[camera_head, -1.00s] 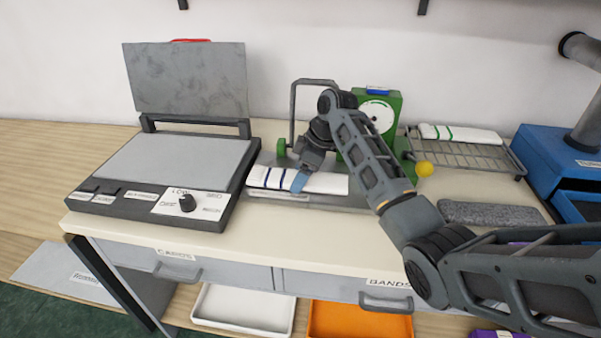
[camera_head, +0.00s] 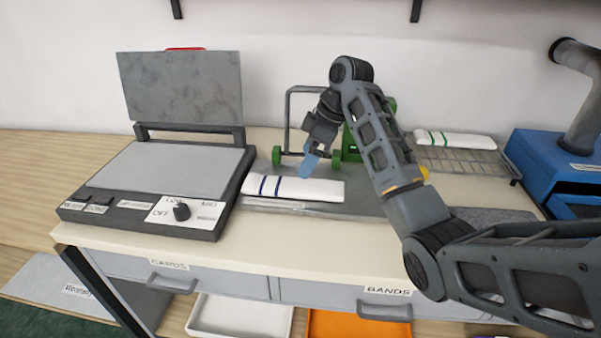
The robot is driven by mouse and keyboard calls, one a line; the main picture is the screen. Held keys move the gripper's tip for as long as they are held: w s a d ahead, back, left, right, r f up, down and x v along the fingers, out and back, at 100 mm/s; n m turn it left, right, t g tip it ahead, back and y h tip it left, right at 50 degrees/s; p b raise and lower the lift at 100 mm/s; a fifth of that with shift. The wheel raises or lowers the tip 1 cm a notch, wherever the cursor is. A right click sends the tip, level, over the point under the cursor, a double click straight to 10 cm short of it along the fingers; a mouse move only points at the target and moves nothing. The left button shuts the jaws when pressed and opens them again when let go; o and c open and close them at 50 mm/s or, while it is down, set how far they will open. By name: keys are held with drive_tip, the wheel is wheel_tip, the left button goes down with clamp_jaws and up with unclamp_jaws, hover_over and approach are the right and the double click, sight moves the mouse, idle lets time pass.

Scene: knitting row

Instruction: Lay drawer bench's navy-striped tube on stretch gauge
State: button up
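The navy-striped tube (camera_head: 325,189) is a flat white roll with two navy bands near its left end. It lies on the grey bed (camera_head: 365,203) of the stretch gauge, in front of the gauge's green body (camera_head: 352,145) and green rollers. My gripper (camera_head: 308,166) is above and just behind the tube, with its blue fingertip apart from it. The far finger is hidden, so its opening cannot be judged. My arm covers most of the gauge's dial.
A press (camera_head: 165,170) with its lid up stands at the left. A green-striped tube (camera_head: 455,140) lies on a wire rack (camera_head: 465,161) at the right, near a blue machine (camera_head: 545,160). Below are drawers (camera_head: 225,272), a white tray (camera_head: 240,316) and an orange tray (camera_head: 358,324).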

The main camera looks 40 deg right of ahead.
drive_tip(key=v, duration=0.3)
drive_tip(key=shift+s+r, duration=0.1)
drive_tip(key=shift+r, duration=0.2)
idle(0.4)
